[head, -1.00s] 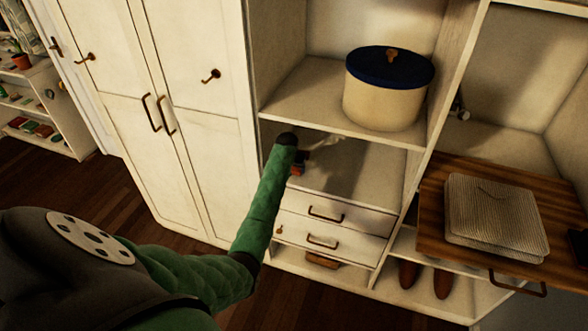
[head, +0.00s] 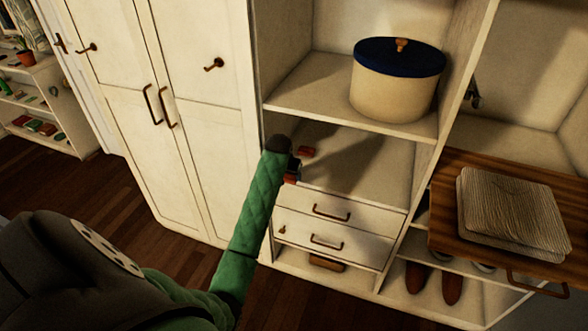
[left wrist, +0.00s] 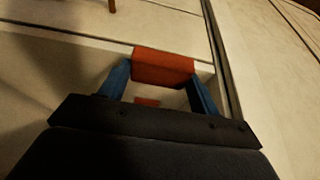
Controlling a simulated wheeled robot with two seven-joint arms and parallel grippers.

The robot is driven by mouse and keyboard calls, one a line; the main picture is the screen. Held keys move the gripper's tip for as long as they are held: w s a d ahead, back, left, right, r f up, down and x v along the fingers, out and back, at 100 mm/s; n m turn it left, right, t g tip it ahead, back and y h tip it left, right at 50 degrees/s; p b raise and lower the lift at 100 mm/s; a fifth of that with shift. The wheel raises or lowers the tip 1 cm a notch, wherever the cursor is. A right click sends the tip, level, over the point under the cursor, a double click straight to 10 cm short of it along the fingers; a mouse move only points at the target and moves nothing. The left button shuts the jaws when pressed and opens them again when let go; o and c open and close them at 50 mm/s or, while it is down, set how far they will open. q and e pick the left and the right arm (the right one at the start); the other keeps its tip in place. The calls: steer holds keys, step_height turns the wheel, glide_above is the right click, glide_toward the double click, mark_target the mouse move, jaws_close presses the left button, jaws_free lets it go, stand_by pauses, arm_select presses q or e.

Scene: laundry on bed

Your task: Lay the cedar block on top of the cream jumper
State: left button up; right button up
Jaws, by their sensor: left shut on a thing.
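My left gripper (head: 293,172) is at the front of the open compartment above the drawers. In the left wrist view its blue fingers are shut on a reddish block (left wrist: 163,66), which looks like the cedar block. In the head view only a small part of the held block (head: 291,179) shows beside my green sleeve. A second, similar reddish block (head: 306,151) lies on the compartment floor. The cream jumper (head: 512,213) lies folded flat on a wooden board (head: 455,170) at the right, with nothing on top of it. My right gripper is not in view.
A cream round box (head: 393,90) with a blue lid stands on the shelf above. An upright panel (head: 430,150) separates the compartment from the wooden board. Drawers (head: 340,210) are below my gripper, and brown shoes (head: 418,277) stand under the board. Closed cupboard doors are at the left.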

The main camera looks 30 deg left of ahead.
arm_select(q)
steer(key=s+d+b, duration=0.1)
steer(key=s+b, duration=0.1)
steer(key=s, duration=0.5)
steer(key=shift+d, duration=0.35)
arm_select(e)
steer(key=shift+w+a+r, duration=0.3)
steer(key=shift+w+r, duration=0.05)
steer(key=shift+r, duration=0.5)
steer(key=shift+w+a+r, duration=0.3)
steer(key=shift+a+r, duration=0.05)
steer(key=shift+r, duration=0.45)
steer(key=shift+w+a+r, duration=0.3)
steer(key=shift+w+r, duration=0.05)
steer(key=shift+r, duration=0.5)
